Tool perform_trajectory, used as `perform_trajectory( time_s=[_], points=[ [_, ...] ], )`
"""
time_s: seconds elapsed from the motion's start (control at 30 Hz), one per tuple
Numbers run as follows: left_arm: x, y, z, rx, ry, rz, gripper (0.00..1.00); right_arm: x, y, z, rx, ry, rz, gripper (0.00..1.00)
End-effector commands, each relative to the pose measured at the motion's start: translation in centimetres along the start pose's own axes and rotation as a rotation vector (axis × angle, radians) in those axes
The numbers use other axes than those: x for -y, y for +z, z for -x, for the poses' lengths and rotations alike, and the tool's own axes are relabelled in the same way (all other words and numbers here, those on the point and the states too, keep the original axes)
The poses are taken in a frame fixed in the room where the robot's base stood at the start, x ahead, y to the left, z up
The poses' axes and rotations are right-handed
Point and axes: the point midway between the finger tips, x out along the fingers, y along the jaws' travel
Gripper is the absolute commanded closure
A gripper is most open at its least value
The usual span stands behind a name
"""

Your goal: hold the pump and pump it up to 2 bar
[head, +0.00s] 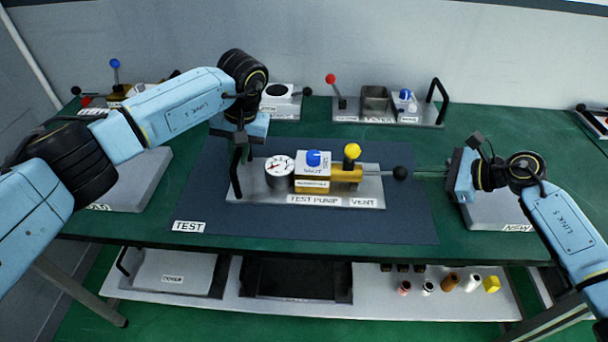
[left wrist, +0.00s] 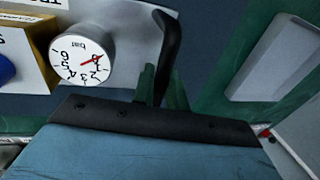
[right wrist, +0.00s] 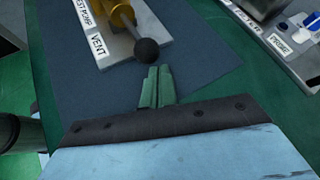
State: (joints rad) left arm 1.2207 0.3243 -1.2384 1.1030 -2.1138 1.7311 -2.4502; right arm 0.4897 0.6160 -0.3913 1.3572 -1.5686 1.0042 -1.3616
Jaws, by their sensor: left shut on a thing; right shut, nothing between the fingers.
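The test pump (head: 305,197) is a grey plate on the dark TEST mat (head: 200,200), with a white round gauge (head: 280,167), a blue knob (head: 313,158), a yellow knob (head: 352,150) and a black ball knob (head: 400,173) at its right end. My left gripper (head: 238,150) is shut on the black handle (left wrist: 170,40) at the plate's left end. In the left wrist view the gauge's red needle (left wrist: 92,60) points near 0. My right gripper (right wrist: 155,85) is shut and empty, its fingertips pointing at the black ball knob (right wrist: 147,50) with a small gap.
Behind the mat stand a plate with a red-knobbed lever (head: 331,79) and a black handle (head: 438,90). A grey pad (head: 140,185) lies left of the mat and one marked NEW (head: 490,213) lies right. A lower shelf (head: 380,305) holds small parts.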

Motion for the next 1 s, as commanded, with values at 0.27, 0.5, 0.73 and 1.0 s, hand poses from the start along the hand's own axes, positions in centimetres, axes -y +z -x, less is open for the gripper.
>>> perform_trajectory(
  time_s=[0.27, 0.5, 0.73, 1.0],
  points=[
    [-0.1, 0.2, -0.5, 0.008, -0.001, -0.003, 1.0, -0.1, -0.3, -1.5, 0.0, 0.0, 0.0, 1.0],
    [-0.1, 0.2, -0.5, 0.008, -0.001, -0.003, 1.0, -0.2, -0.3, -1.6, 0.001, 0.002, 0.0, 1.0],
    [-0.2, 0.2, -0.5, 0.008, 0.0, -0.003, 1.0, -0.2, -0.3, -1.6, 0.002, 0.002, 0.0, 1.0],
    [-0.2, 0.2, -0.5, 0.008, 0.0, -0.003, 1.0, -0.2, -0.3, -1.6, 0.002, 0.003, -0.001, 1.0]
  ],
)
